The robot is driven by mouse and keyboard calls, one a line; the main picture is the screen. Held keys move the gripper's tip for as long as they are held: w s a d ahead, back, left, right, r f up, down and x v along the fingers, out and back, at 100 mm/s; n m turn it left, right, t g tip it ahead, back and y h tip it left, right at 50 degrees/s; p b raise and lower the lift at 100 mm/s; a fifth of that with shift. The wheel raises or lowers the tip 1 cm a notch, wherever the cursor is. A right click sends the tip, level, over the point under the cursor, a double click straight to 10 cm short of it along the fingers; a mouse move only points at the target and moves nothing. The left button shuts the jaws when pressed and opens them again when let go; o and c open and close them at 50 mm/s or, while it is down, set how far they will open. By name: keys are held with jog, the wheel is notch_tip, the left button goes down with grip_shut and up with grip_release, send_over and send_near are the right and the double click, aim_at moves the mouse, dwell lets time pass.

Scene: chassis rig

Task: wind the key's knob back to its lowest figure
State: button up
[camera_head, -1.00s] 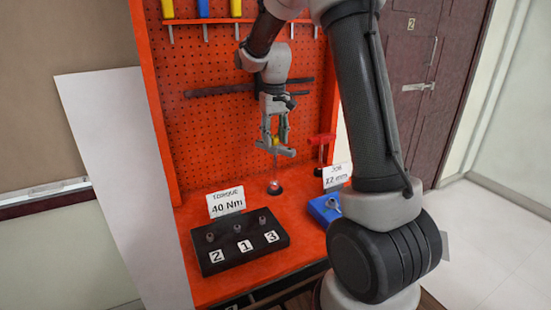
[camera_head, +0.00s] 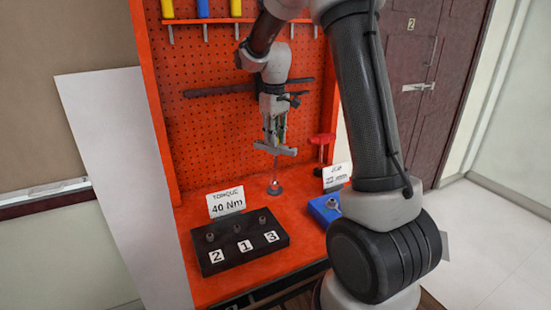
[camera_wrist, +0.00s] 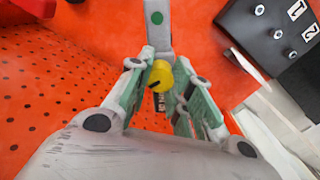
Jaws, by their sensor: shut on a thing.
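My gripper (camera_head: 274,140) comes down from above and is shut on the knob; in the head view the fingers hide the knob. A dark strip with pale marks (camera_wrist: 160,103) shows beside the knob, too small to read. A card (camera_head: 226,202) reads "TORQUE 40 Nm".
A black tray (camera_head: 240,256) with sockets labelled 2, 1, 3 stands front left. A blue block (camera_head: 318,210) with a socket and a blurred job card (camera_head: 337,176) stand at right. The orange pegboard (camera_head: 215,130) rises behind; a red-topped tool (camera_head: 322,140) stands right of the key.

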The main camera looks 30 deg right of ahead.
jog(key=n, duration=0.3)
jog(key=shift+n, duration=0.3)
jog(key=n, duration=0.4)
jog(key=o, duration=0.7)
jog(key=m, duration=1.1)
